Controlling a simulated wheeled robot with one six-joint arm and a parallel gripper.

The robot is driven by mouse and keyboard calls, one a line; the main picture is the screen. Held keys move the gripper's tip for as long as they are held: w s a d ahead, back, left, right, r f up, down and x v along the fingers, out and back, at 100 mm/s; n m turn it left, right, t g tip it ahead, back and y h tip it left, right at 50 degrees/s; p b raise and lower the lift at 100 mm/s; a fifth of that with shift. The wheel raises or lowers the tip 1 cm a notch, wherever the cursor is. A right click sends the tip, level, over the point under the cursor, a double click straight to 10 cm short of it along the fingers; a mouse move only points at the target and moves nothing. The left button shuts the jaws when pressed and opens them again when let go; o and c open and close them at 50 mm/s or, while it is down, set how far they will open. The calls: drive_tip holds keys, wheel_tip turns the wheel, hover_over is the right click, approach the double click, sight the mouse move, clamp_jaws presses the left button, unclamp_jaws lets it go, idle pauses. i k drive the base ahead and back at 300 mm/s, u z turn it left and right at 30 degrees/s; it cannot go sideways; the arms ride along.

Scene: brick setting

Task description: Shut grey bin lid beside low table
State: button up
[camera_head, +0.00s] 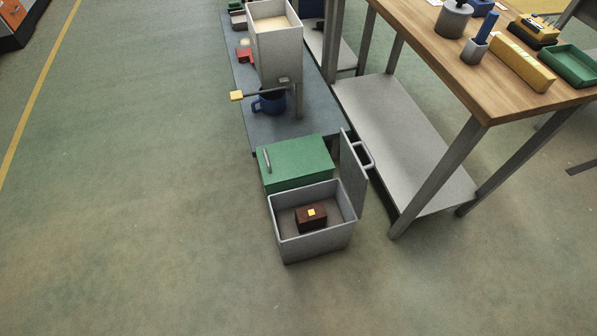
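The grey bin (314,246) stands on the floor at the near end of a low table (245,75). Its lid (353,175) is open and stands upright along the bin's right side, with a grey bar handle on its face. A dark brown block with a yellow patch (311,217) lies inside the bin. My gripper is not in this view.
A green box (297,161) with a grey handle sits directly behind the bin. A wooden workbench (455,85) with a metal lower shelf (400,145) stands close to the right of the lid. A blue mug (269,102) and a grey hopper (277,45) are on the low table. The floor left and front is clear.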

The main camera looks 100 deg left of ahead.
sight(353, 177)
drive_tip(key=u, duration=0.45)
drive_tip(key=i, duration=2.75)
drive_tip(key=u, duration=4.2)
drive_tip(key=i, duration=1)
drive_tip(key=u, duration=0.05)
